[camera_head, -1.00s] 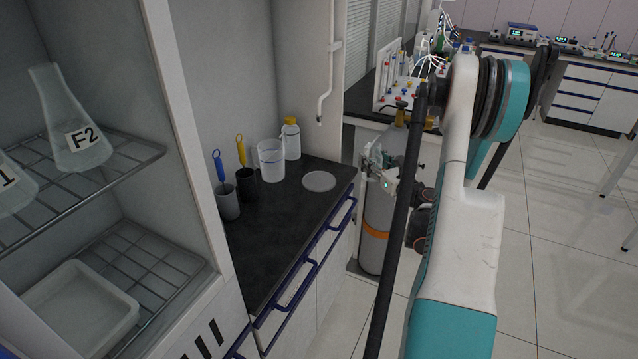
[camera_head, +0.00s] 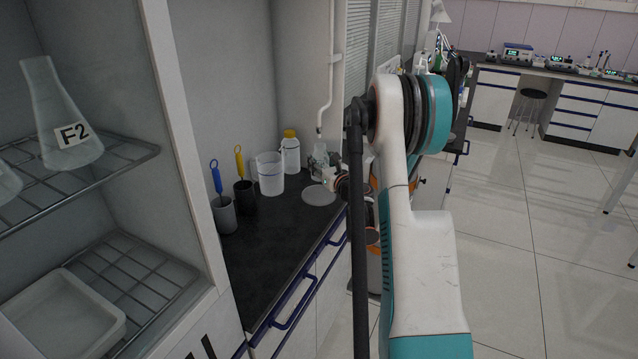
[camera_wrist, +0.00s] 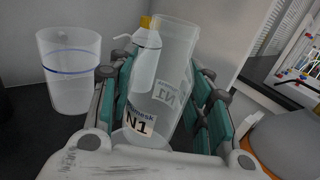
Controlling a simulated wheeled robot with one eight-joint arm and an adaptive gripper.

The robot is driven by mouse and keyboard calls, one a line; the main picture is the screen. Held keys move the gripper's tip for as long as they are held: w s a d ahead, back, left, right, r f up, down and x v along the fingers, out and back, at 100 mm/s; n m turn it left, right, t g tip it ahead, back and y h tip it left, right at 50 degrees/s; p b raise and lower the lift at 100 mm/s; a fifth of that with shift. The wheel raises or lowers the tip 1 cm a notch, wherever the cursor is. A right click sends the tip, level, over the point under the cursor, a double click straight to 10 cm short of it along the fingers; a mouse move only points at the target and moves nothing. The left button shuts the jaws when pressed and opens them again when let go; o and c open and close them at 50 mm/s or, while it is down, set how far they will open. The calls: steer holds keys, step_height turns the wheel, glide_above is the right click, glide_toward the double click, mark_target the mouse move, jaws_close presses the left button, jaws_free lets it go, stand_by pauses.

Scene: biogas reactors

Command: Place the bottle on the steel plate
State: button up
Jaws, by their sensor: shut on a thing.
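A clear, see-through bottle (camera_wrist: 185,45) labelled N1 stands roughly upright between the teal fingers of my gripper (camera_wrist: 163,72) in the wrist view. My gripper is shut on it. In the head view the bottle (camera_head: 320,158) shows just left of my gripper (camera_head: 334,176). The round grey steel plate (camera_head: 318,196) lies on the dark counter, just below the bottle in the picture. I cannot tell whether the bottle hangs over the plate or behind it, nor the gap beneath it.
A white bottle with a yellow cap (camera_head: 290,152) and a clear beaker (camera_head: 270,174) stand left of the plate. Two dark cups (camera_head: 224,215) hold brushes farther left. A pipe (camera_head: 328,90) runs down the wall behind. The counter's front (camera_head: 275,270) is clear.

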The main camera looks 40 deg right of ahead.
mark_target(319, 179)
step_height(319, 179, down, 2)
steer(key=shift+f+b, duration=0.15)
steer(key=shift+b, duration=0.3)
step_height(319, 179, down, 5)
steer(key=shift+w+r+b, duration=0.1)
steer(key=shift+r+b, duration=0.1)
steer(key=shift+b, duration=1.05)
steer(key=shift+w+a+f, duration=0.1)
steer(key=shift+w+f, duration=0.05)
steer(key=o, duration=1.1)
